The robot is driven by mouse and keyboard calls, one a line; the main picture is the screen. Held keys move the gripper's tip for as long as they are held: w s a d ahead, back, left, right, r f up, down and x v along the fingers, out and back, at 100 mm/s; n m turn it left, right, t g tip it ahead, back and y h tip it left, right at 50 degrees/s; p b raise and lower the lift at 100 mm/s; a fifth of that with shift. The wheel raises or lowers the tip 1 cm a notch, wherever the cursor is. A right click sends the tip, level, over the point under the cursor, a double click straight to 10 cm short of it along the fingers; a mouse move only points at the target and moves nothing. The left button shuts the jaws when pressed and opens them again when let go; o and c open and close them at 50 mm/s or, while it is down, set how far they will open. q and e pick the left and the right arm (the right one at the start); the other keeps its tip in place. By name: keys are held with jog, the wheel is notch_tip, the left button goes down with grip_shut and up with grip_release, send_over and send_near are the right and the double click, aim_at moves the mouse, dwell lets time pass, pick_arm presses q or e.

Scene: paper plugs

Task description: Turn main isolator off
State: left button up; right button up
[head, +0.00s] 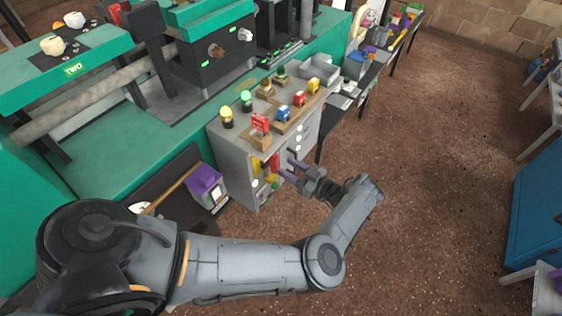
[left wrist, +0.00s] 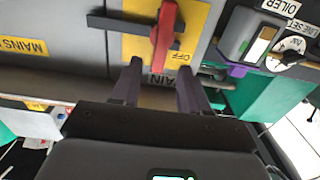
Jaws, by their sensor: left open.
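The main isolator is a red handle (left wrist: 163,38) on a yellow plate (left wrist: 196,20) with an "OFF" label and a partly hidden "MAIN" label. In the left wrist view the handle runs roughly up and down the picture, across a dark grey bar. In the head view the isolator (head: 273,164) is on the front of the grey cabinet. My left gripper (left wrist: 159,68) is open in front of it, its two dark purple fingers on either side of the handle's lower end in the wrist view. I cannot tell whether they touch it. My right gripper is not in view.
A "MAINS" label (left wrist: 24,46) is at left. Lamps and blocks stand on the cabinet top (head: 235,140). The brown floor (head: 440,180) at right is clear.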

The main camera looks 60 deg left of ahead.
aim_at(278, 161)
pick_arm(q)
jog(key=shift+p+x, duration=0.65)
jog(key=shift+x, duration=1.25)
jog(key=shift+c, duration=0.2)
jog(key=shift+a, duration=0.1)
grip_shut()
